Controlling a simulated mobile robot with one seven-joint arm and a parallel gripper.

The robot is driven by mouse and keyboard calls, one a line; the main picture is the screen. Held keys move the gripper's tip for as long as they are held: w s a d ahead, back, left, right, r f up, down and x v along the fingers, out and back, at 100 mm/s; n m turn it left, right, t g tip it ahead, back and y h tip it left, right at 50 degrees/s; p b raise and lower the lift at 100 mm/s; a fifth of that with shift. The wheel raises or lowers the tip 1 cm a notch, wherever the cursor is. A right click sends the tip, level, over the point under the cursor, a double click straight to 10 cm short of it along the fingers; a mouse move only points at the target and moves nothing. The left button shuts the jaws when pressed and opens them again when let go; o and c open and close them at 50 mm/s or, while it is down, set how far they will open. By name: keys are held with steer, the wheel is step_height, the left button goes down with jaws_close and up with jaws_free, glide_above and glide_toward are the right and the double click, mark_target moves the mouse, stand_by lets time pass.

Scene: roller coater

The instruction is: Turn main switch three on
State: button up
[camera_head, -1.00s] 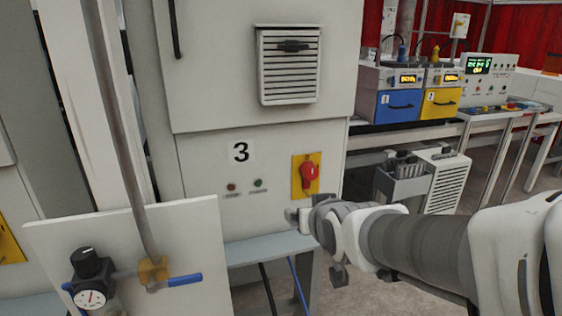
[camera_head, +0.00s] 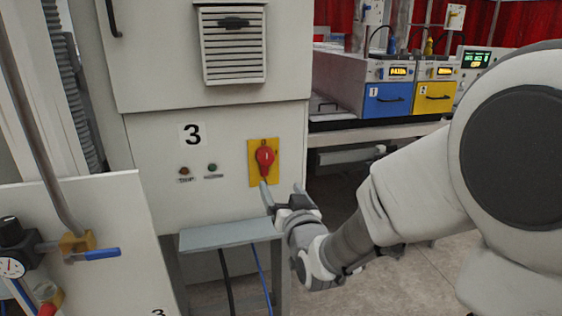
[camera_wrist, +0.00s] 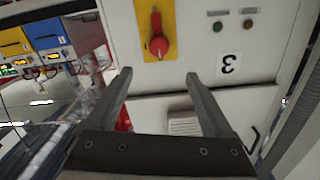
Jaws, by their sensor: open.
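Main switch three is a red rotary knob (camera_head: 265,158) on a yellow plate (camera_head: 254,178), on the grey cabinet front to the right of the label "3" (camera_head: 191,134). Its grip stands about vertical. In the wrist view, which is upside down, the red knob (camera_wrist: 159,44) and yellow plate (camera_wrist: 176,18) show beyond the fingertips, roughly centred between them. My gripper (camera_head: 281,187) is open and empty, just below and slightly right of the knob in the head view. It also shows in the wrist view (camera_wrist: 158,75), with its fingers apart and not touching the knob.
Two small indicator lights (camera_head: 212,167) sit left of the switch. A grey ledge (camera_head: 228,235) juts out below it. A panel with a blue-handled valve (camera_head: 95,254) stands at the lower left. Blue (camera_head: 388,99) and yellow (camera_head: 433,97) units stand on a bench at the back right.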

mark_target(267, 160)
steer(key=p+x, duration=0.2)
steer(key=x, duration=1.5)
steer(key=shift+w+r, duration=0.15)
steer(key=shift+w, duration=0.1)
jaws_close()
